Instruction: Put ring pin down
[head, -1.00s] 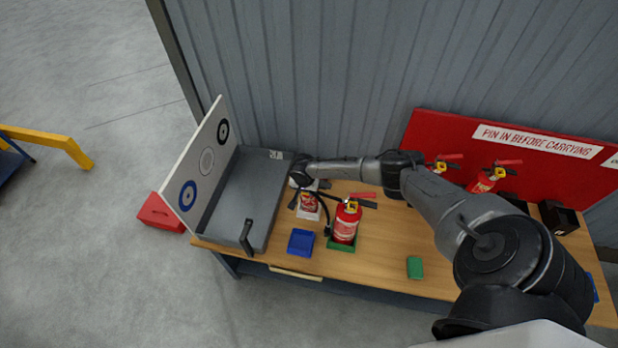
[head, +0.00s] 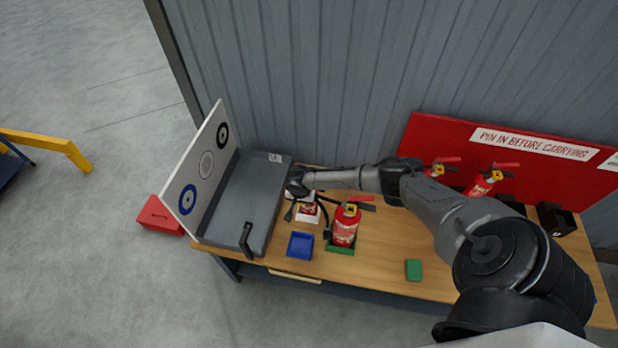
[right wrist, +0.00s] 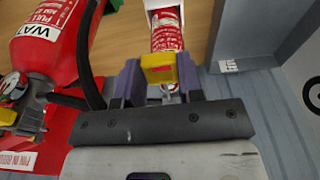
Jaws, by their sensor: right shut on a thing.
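My right gripper (right wrist: 160,80) is shut on a small yellow piece (right wrist: 158,68) with a grey ring below it, which I take to be the ring pin. In the head view my right gripper (head: 296,190) is at the end of the arm from the right, near the grey tray's right edge; the pin cannot be made out there. A red extinguisher (head: 345,226) stands upright on a green base, to the right of the gripper; it also shows in the right wrist view (right wrist: 50,45). My left gripper is not in view.
A small red-labelled item (head: 307,209) in a white holder lies close to the gripper. A blue tray (head: 300,245) sits in front. The grey tray (head: 237,205) with a target board (head: 203,170) is at left. A green block (head: 413,270) lies on the table (head: 380,272).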

